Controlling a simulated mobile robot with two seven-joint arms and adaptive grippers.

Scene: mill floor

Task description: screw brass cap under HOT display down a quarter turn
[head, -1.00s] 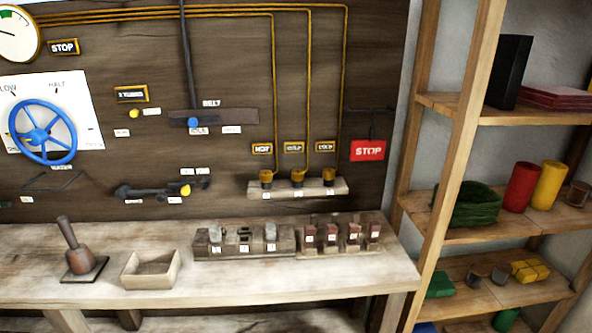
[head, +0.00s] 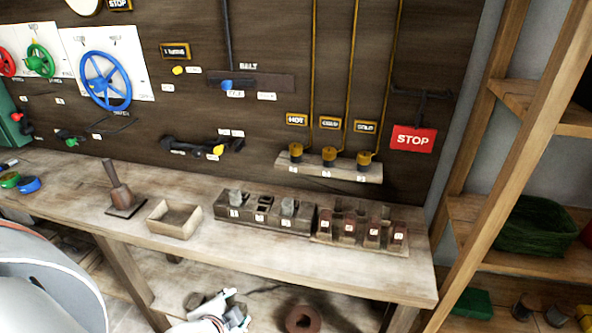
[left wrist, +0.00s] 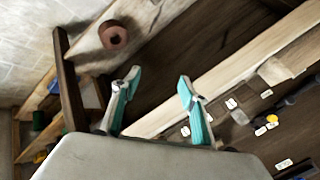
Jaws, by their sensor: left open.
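The brass cap under the HOT display (head: 296,119) is the leftmost of three brass caps (head: 296,150) on a small wooden shelf on the dark wall board. The other two caps stand to its right, under their own displays. My left gripper (head: 236,311) is low in the head view, below the bench top and well away from the caps. In the left wrist view the left gripper (left wrist: 158,98) has its two teal-lined fingers spread apart with nothing between them. The right gripper is not in view.
The wooden bench (head: 270,258) runs below the caps. A red STOP sign (head: 413,139) hangs right of the caps. A shelf rack post (head: 520,160) stands at the right.

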